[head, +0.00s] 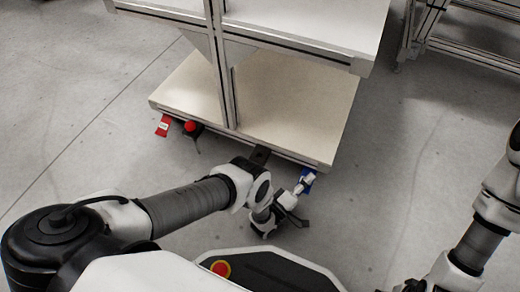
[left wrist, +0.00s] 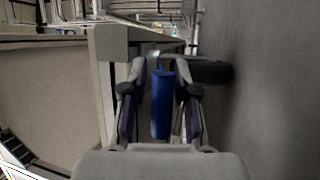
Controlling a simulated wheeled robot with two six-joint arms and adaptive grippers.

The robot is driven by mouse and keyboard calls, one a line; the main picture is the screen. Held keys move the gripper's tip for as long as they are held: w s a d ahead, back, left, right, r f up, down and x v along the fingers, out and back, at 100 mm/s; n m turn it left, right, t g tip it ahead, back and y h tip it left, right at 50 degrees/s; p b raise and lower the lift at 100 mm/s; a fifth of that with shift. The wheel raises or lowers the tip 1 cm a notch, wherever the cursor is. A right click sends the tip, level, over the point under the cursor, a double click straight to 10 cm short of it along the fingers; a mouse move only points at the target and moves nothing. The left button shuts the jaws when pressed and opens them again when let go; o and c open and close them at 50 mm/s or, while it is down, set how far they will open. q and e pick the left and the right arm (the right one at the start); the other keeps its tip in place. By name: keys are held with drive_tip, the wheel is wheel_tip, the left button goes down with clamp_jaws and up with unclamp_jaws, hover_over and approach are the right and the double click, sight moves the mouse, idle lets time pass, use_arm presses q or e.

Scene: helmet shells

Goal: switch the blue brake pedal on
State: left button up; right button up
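The blue brake pedal (head: 308,175) is at the right front corner of the wheeled cart, low under its bottom shelf. In the left wrist view the blue pedal (left wrist: 161,103) lies lengthwise between the two fingers. My left gripper (head: 303,184) is at the pedal, partly covering it in the head view. In the left wrist view the fingers of the left gripper (left wrist: 160,72) are apart, one on each side of the pedal, with narrow gaps showing. Whether a finger touches it I cannot tell. Only a dark part of my right gripper (head: 411,286) shows at the bottom edge.
The cart's pale bottom shelf (head: 285,105) stands close above the left gripper. A red pedal (head: 163,125) is at its left corner. A dark caster wheel (left wrist: 209,72) is just beyond the blue pedal. Bare grey floor (head: 400,170) lies to the right.

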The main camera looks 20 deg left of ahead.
use_arm(q)
wheel_tip(320, 180, up, 3)
drive_tip(key=n+g+y+p, duration=0.1)
drive_tip(key=g+p, duration=0.1)
drive_tip(key=p, duration=0.3)
drive_tip(key=shift+f+p, duration=0.1)
drive_tip(key=shift+p, duration=0.25)
drive_tip(key=shift+s+a+f, duration=0.2)
drive_tip(key=shift+s+f, duration=0.1)
drive_tip(key=shift+s, duration=0.25)
drive_tip(key=shift+s+a+f, duration=0.2)
drive_tip(key=shift+s+f, duration=0.1)
drive_tip(key=shift+s, duration=0.25)
drive_tip(key=p+v, duration=0.2)
drive_tip(key=v, duration=0.4)
drive_tip(key=s+a+r+m+g+y+p, duration=0.2)
drive_tip(key=a+r+m+g+p, duration=0.1)
drive_tip(key=r+p, duration=0.5)
drive_tip(key=s+a+r+m+g+y+p, duration=0.2)
drive_tip(key=a+r+p, duration=0.4)
drive_tip(key=r+p, duration=0.3)
drive_tip(key=s+a+r+m+g+y+p, duration=0.1)
drive_tip(key=s+a+r+m+g+p, duration=0.2)
drive_tip(key=r+p, duration=0.5)
wheel_tip(320, 180, up, 4)
drive_tip(key=a+m+g, duration=0.1)
drive_tip(key=g, duration=0.1)
drive_tip(key=shift+a+g+y+p, duration=0.2)
drive_tip(key=shift+g+y+p, duration=0.2)
